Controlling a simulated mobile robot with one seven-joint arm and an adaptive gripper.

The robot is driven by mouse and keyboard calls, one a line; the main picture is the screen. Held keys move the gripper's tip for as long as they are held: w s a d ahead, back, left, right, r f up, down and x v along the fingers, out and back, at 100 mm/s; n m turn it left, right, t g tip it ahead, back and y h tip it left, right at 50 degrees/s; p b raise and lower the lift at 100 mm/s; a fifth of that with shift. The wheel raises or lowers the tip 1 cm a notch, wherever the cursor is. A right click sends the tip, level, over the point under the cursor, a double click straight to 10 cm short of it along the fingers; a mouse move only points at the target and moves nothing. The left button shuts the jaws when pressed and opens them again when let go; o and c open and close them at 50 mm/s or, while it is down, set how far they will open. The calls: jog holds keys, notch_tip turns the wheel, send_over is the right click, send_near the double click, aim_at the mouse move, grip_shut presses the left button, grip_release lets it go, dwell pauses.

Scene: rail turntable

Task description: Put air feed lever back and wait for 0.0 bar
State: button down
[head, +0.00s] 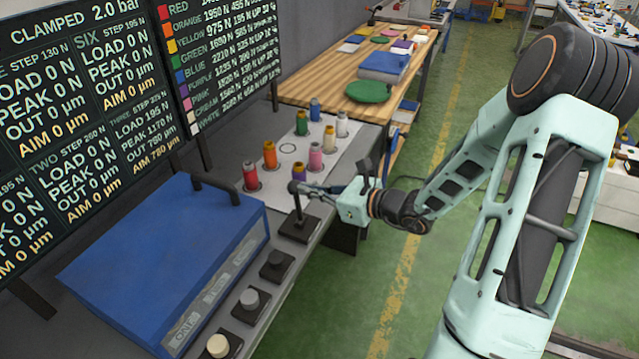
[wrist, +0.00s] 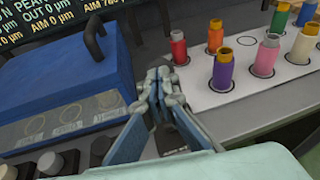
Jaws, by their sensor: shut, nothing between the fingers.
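The air feed lever (head: 298,208) is a dark stick with a round knob, standing nearly upright on a square black base at the grey bench's front edge. My gripper (head: 308,188) is shut with nothing between its fingers, at knob height just right of the lever. I cannot tell whether it touches the knob. The wrist view shows the closed fingers (wrist: 160,80); the lever is mostly hidden behind them there. The pressure board (head: 70,25) reads CLAMPED 2.0 bar.
A blue box (head: 170,255) with a dark handle stands left of the lever. Several knobs on black bases, one a grey knob (head: 249,299), line the bench front. Coloured spools stand on a white sheet (head: 283,192) behind. Green floor lies open to the right.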

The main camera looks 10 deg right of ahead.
aim_at(292, 183)
jog(key=shift+w+a+r+g+h, duration=0.2)
jog(key=shift+w+a+g+h, duration=0.15)
jog(key=shift+a, duration=0.1)
jog(key=shift+w+a+r+g+h, duration=0.15)
jog(key=shift+w+a+g+h, duration=0.15)
jog(key=shift+a, duration=0.15)
jog(key=shift+w+a+f+h, duration=0.25)
jog(key=shift+w+a, duration=0.05)
jog(key=shift+a, duration=0.2)
jog(key=shift+w+a, duration=0.4)
jog(key=shift+a, duration=0.1)
jog(key=shift+r, duration=0.15)
